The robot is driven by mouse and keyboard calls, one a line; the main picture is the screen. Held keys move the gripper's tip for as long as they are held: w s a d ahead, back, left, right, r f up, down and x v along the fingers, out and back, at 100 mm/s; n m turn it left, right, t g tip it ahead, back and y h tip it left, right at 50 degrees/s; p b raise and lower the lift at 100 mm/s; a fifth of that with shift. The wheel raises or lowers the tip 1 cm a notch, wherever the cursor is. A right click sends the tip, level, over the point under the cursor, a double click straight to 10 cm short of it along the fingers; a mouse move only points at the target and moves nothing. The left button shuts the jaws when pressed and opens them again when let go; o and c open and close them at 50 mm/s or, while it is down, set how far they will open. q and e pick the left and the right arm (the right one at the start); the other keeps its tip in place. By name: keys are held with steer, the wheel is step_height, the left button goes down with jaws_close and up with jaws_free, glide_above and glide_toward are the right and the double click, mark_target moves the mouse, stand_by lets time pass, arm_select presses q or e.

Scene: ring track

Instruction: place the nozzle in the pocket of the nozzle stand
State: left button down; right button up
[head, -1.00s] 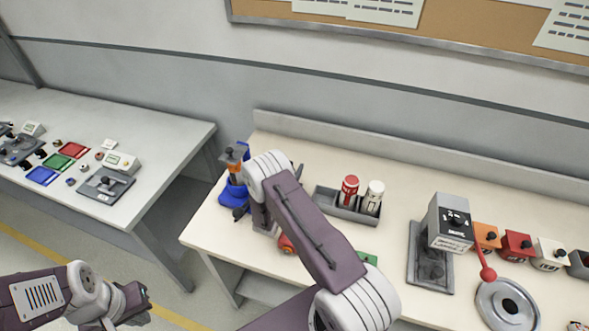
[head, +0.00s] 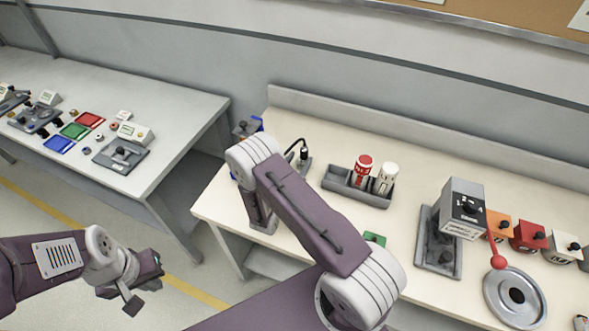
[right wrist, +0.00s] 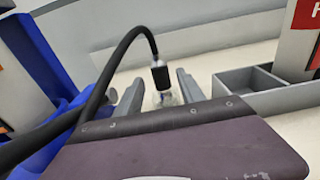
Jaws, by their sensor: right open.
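In the right wrist view the nozzle (right wrist: 160,76), black on top with a clear lower end, hangs at the end of a black hose that arcs in from the left. It is framed between the two fingers of my open right gripper (right wrist: 160,92); whether they touch it I cannot tell. In the head view the nozzle (head: 303,154) and hose show just right of my right wrist, which hides my right gripper. I cannot make out the stand's pocket. My left gripper (head: 146,284) is low at the left over the floor, its jaws unclear.
A blue structure (right wrist: 50,50) stands left of the nozzle, and a grey divided tray (head: 340,181) with red and white bottles stands right. A grey press-like device (head: 462,208), coloured boxes and a round plate (head: 514,310) are further right. Another table (head: 180,130) stands left.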

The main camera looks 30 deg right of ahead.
steer(key=shift+v, duration=2.15)
steer(key=shift+d, duration=0.1)
